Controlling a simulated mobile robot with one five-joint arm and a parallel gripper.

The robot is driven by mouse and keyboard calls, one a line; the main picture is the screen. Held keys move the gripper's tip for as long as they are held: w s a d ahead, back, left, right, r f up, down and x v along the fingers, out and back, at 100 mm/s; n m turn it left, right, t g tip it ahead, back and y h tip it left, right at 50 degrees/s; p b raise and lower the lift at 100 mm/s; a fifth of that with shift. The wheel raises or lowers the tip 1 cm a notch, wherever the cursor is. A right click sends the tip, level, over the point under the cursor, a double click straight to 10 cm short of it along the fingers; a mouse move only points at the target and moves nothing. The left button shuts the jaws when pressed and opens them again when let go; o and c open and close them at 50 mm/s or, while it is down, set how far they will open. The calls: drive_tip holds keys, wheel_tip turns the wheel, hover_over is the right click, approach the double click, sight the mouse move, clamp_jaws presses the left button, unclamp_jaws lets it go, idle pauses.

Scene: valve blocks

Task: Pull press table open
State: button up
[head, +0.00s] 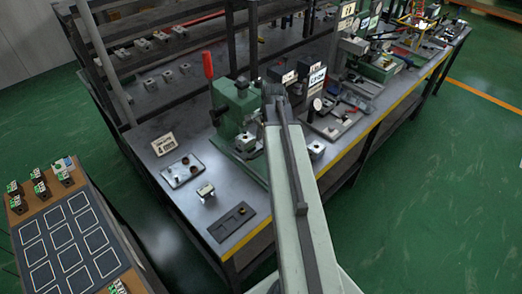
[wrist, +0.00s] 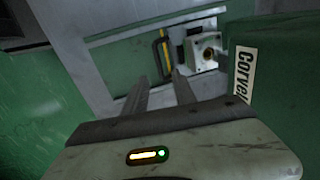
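The green press (head: 235,105) with its red-tipped lever stands on the bench in the head view. A metal block (head: 245,142) sits low at its front. In the wrist view a green plate (wrist: 125,62), probably the press table, carries a black-and-yellow handle (wrist: 163,52) and a pale block with a round hole (wrist: 206,50). My gripper (wrist: 159,76) has its two fingers apart, with nothing visible between them. The fingertips point towards the handle and appear short of it. In the head view my arm hides the gripper and part of the press.
Green press bodywork (wrist: 272,85) is close on the right in the wrist view. The bench (head: 185,205) holds a small plate (head: 183,170), a sign (head: 164,144), a small block (head: 205,191) and a dark tray (head: 231,222). Green floor is free right of the bench.

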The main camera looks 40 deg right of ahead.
sight(261, 153)
drive_tip(key=f+b, duration=0.4)
drive_tip(key=w+f+b, duration=0.1)
drive_tip(key=f+b, duration=0.1)
drive_tip(key=f, duration=0.1)
drive_tip(key=shift+w+a, duration=0.1)
drive_tip(key=shift+r, duration=0.1)
clamp_jaws()
idle(1.0)
